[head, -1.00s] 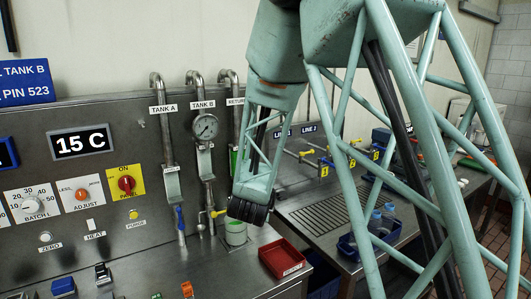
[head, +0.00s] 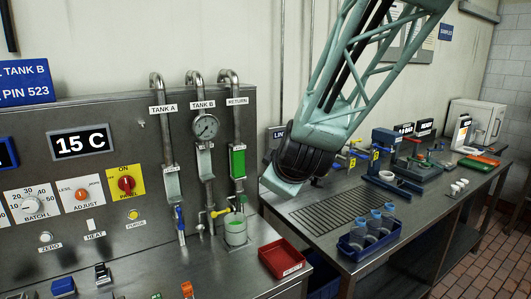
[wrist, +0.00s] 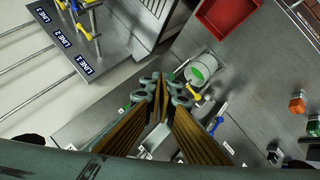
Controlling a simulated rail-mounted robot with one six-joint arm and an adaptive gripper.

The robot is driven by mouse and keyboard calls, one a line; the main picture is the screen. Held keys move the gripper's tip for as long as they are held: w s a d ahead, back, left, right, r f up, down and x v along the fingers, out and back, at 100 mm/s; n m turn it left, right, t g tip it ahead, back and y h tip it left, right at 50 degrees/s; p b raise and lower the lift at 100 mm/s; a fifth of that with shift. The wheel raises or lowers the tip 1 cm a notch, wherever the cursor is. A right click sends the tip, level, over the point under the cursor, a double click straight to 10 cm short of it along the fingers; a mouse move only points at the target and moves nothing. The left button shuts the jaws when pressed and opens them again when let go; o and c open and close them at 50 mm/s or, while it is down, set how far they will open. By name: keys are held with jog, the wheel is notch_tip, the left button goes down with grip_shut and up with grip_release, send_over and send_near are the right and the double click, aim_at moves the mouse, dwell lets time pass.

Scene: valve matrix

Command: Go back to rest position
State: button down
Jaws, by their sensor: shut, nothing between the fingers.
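My gripper (wrist: 160,88) shows in the wrist view with its fingers together and nothing between them. In the head view my arm reaches down from the top right, and its fingers are hidden. In the wrist view a pale cup with green inside (wrist: 201,72) stands just beyond the fingertips, apart from them. The cup also shows in the head view (head: 235,232), upright under the RETURN pipe on the steel counter.
A red tray (head: 283,258) sits on the counter right of the cup. The TANK A and TANK B pipes with a gauge (head: 205,126) rise behind. A blue bin with bottles (head: 366,236) stands on the right bench. A control panel (head: 80,150) fills the left.

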jog(key=s+d+r+m+g, duration=0.1)
jog(key=s+d+m, duration=0.3)
jog(key=s, duration=1.1)
jog(key=s+d+r+m+g+h, duration=0.1)
jog(key=s+d, duration=0.7)
jog(key=s, duration=0.8)
jog(key=s+d+r+m+g, duration=0.3)
jog(key=s+d+m, duration=0.3)
jog(key=s, duration=1)
jog(key=shift+d+m+g+h, duration=0.15)
jog(key=shift+m+g+h, duration=0.15)
jog(key=shift+m+g, duration=0.3)
jog(key=shift+w, duration=0.1)
